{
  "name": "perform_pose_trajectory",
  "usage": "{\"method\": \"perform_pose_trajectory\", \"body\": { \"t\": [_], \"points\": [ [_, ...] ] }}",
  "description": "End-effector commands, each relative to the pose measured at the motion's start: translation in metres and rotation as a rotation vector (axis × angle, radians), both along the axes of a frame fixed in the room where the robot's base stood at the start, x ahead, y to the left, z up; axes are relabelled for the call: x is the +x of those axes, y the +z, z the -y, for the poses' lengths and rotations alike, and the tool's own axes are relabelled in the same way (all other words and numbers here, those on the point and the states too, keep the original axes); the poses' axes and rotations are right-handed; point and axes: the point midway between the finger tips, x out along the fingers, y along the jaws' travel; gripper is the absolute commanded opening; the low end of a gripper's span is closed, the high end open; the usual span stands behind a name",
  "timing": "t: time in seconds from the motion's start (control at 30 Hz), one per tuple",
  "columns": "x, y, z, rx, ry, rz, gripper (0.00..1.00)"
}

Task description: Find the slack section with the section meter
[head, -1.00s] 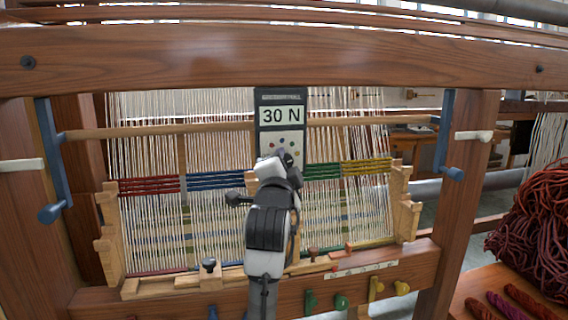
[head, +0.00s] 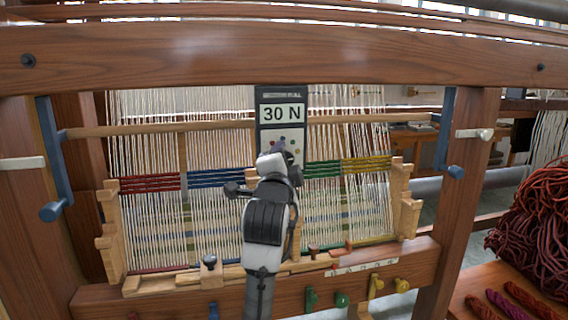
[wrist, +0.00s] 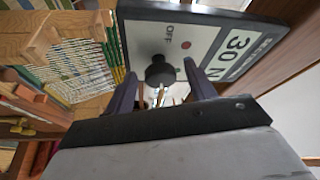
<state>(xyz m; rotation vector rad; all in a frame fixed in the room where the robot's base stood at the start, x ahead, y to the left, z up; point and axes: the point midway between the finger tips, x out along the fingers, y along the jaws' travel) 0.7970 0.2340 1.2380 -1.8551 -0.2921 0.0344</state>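The section meter (head: 282,102) is a dark panel with a light display reading "30 N", at the upper middle of the loom. Its face has a ring of coloured dots, partly hidden by my arm. In the wrist view the meter's face (wrist: 205,42) shows a black knob (wrist: 160,70), a red dot and "OFF". My gripper (wrist: 160,72) is open, its fingers apart on either side of the knob with gaps visible. The warp carries red (head: 150,184), blue (head: 215,178), green (head: 323,169) and yellow (head: 366,164) bands. Some threads above the yellow band lean.
A thick wooden beam (head: 420,62) crosses above the meter. Coloured pegs, such as a green one (head: 342,299) and a yellow one (head: 376,286), line the lower beam (head: 415,262). Blue handles (head: 50,160) hang at both sides. Dark red wool (head: 540,225) lies at the right.

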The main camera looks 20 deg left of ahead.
Motion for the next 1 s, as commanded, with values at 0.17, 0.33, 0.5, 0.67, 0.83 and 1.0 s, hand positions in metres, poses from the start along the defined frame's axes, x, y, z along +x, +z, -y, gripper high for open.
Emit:
{"method": "perform_pose_trajectory", "body": {
  "t": [0.17, 0.33, 0.5, 0.67, 0.83, 1.0],
  "points": [
    [0.000, 0.000, 0.000, -0.001, 0.000, 0.001, 0.55],
    [-0.011, -0.002, 0.002, 0.000, 0.000, 0.003, 0.55],
    [-0.043, -0.008, 0.009, 0.002, 0.003, 0.005, 0.55],
    [-0.080, -0.013, 0.017, 0.002, 0.003, 0.005, 0.55],
    [-0.112, -0.016, 0.025, 0.001, 0.002, 0.003, 0.55],
    [-0.129, -0.017, 0.029, 0.001, 0.001, 0.002, 0.55]
  ]
}}
